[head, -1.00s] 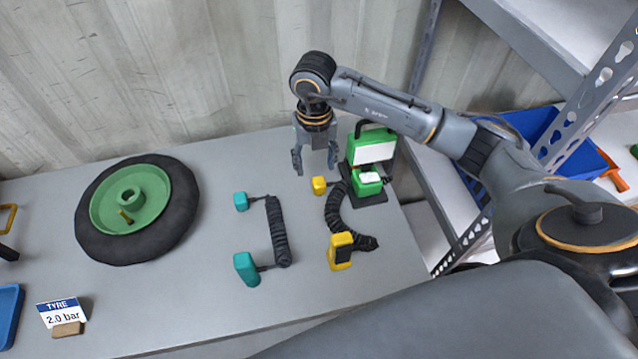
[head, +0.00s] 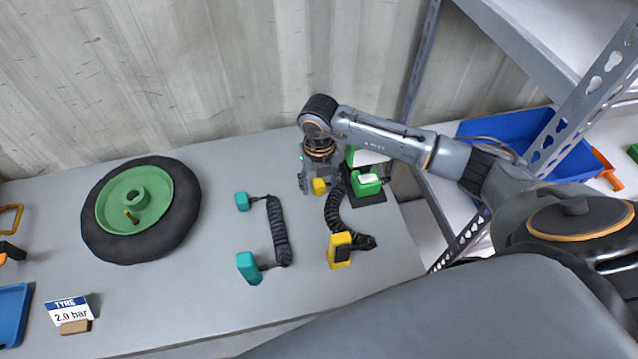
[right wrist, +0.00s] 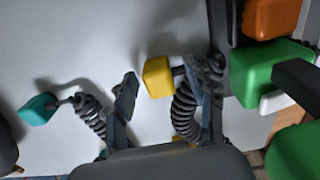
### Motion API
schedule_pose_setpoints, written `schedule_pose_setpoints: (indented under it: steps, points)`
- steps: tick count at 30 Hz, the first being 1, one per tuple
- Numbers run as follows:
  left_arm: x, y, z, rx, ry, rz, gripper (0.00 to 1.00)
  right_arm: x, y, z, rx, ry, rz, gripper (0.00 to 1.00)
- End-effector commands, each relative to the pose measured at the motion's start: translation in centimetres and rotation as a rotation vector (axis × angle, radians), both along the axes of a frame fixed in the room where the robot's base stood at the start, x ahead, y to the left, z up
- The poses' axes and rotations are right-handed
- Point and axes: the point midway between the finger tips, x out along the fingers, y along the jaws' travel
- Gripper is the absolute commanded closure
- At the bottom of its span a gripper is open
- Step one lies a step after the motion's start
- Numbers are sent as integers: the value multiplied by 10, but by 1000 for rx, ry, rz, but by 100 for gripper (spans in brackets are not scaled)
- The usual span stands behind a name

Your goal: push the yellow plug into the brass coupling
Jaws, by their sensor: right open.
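A small yellow plug (head: 319,186) lies on the grey bench at the far end of a black coiled hose; it also shows in the right wrist view (right wrist: 158,77). A larger yellow block (head: 340,250) is at the near end of that hose. My right gripper (head: 320,181) is open and low over the small yellow plug, pointing down. In the right wrist view, its fingers (right wrist: 160,74) stand on either side of the plug. A small brass-coloured fitting (head: 130,217) shows on the wheel; I cannot tell if it is the coupling. My left gripper is out of view.
A green unit (head: 367,186) stands close to the right of the gripper. Two teal blocks (head: 249,267) on a coiled hose lie to the left. A wheel (head: 175,232) with a green hub lies further left. A tyre sign (head: 68,310) is near the front edge.

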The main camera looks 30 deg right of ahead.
Motion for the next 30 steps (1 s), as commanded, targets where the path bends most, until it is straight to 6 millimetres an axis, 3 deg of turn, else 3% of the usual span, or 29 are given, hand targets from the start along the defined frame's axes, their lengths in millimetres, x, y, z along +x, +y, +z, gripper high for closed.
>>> schedule_pose_setpoints:
  steps: [10, 18, 30]
  points:
    - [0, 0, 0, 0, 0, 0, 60, 0, 0, -1, 1, -1, 1, 47]
    - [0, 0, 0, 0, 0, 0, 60, 0, 0, -1, 1, -1, 1, 100]
    - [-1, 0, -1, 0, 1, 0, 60, 1, 0, 5, 0, -2, 1, 100]
